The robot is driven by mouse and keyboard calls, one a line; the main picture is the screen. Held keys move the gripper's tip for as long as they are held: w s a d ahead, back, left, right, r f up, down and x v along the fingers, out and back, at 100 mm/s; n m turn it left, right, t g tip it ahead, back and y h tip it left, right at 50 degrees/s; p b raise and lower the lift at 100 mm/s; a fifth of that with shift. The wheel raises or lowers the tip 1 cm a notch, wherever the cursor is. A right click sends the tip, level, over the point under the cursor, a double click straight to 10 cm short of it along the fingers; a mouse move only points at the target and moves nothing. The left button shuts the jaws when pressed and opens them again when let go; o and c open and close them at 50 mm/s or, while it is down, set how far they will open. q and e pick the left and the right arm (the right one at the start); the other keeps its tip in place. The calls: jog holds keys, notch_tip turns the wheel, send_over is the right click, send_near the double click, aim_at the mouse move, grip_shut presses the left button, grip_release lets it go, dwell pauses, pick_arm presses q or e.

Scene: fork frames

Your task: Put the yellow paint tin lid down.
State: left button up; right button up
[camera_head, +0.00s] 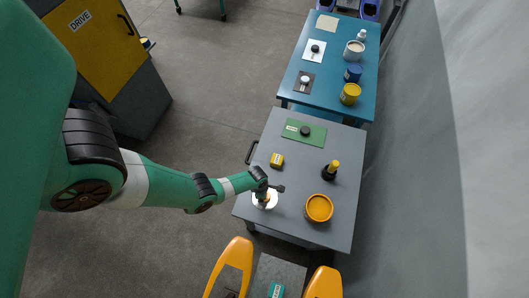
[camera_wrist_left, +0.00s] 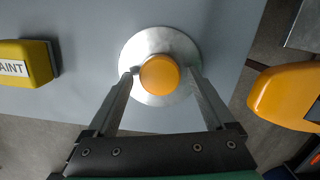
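The lid (camera_head: 258,203) is a pale metal disc near the left front edge of the grey table. In the left wrist view the disc (camera_wrist_left: 158,42) has a round yellow-orange knob (camera_wrist_left: 160,75) at its middle. The lid appears to lie flat on the table. My left gripper (camera_head: 270,190) is over it. In the wrist view its fingertips (camera_wrist_left: 163,73) stand on either side of the knob, with a visible gap at the right; contact at the left is unclear. An open yellow tin (camera_head: 318,208) with orange contents stands to the right. My right gripper is out of view.
A blue table (camera_head: 335,75) with tins stands behind. Orange shapes (camera_head: 232,262) rise at the front.

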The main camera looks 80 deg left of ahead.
pick_arm(q)
jog(key=r+p, duration=0.4)
jog(key=r, duration=0.1)
jog(key=s+r+p, duration=0.1)
jog(key=r+p, duration=0.2)
jog(key=shift+a, duration=0.15)
jog(key=shift+f, duration=0.15)
jog(key=shift+w, duration=0.1)
